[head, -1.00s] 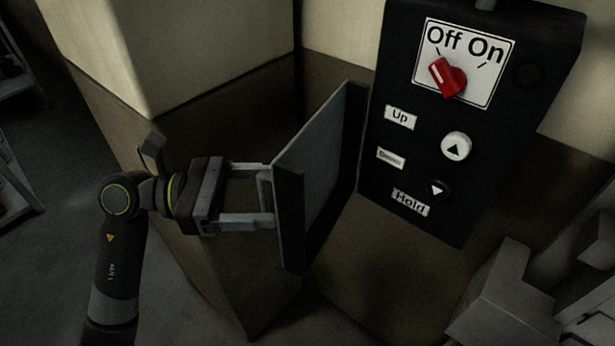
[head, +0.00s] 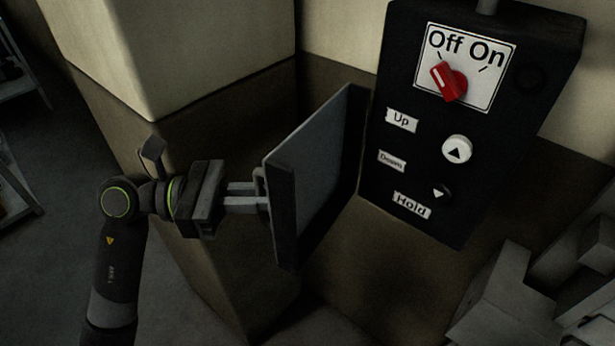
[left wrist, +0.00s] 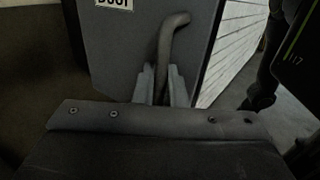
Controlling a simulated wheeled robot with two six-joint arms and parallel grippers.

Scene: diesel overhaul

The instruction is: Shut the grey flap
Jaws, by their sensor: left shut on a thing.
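The grey flap (head: 316,170) stands open, swung out to the left of the black control box (head: 455,165). My left gripper (head: 262,196) is shut on the flap's handle at its outer face. In the left wrist view the flap (left wrist: 132,50) has a partly cut-off label (left wrist: 114,3) at its top. The bent grey handle (left wrist: 170,40) runs down between the two fingers of the gripper (left wrist: 162,88). My right gripper is in neither view.
The box carries a red Off/On knob (head: 448,82) turned toward Off, a white up button (head: 457,150) and a black down button (head: 441,192). A wall corner (head: 200,200) stands behind my left arm. Grey blocky shapes (head: 510,295) fill the lower right.

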